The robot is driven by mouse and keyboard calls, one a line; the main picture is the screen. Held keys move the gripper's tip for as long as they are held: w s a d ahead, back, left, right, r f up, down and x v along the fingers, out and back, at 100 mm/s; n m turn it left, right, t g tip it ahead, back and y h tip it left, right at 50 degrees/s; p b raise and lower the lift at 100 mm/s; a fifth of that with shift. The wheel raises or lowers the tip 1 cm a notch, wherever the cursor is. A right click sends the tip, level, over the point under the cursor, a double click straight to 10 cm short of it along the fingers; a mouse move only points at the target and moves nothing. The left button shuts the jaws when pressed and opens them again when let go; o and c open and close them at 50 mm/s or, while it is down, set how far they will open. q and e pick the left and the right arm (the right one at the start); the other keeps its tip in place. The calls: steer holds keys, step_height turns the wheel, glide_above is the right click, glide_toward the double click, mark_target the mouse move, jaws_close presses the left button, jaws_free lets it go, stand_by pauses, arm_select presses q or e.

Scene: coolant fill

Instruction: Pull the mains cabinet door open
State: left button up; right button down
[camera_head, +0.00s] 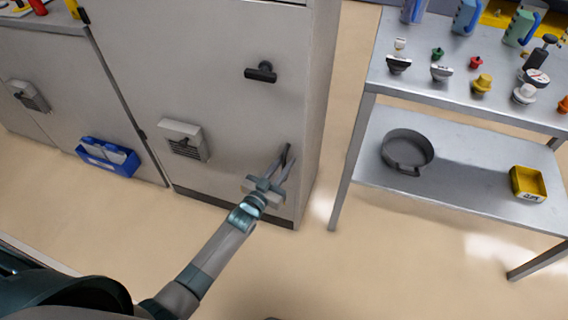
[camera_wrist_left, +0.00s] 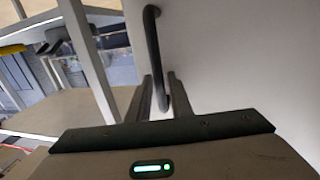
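The mains cabinet (camera_head: 225,40) is a tall grey box at the centre of the head view, and its door looks shut. A dark T-shaped knob (camera_head: 261,72) sits on its upper front. My left gripper (camera_head: 284,161) is low at the door's right side. In the left wrist view a dark upright bar handle (camera_wrist_left: 153,45) runs down between the two fingers of this gripper (camera_wrist_left: 160,90). The fingers stand apart, with narrow gaps beside the bar; I see no clear grip. In the head view the gripper largely hides the handle. My right gripper is out of view.
A grey vent box (camera_head: 184,140) and a blue bin (camera_head: 108,156) are on the fronts to the left. A metal two-shelf table (camera_head: 450,107) at the right carries caps, jugs, a round pan (camera_head: 407,150) and a yellow box (camera_head: 528,184). The floor before the cabinet is clear.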

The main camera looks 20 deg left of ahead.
arm_select(q)
jaws_close()
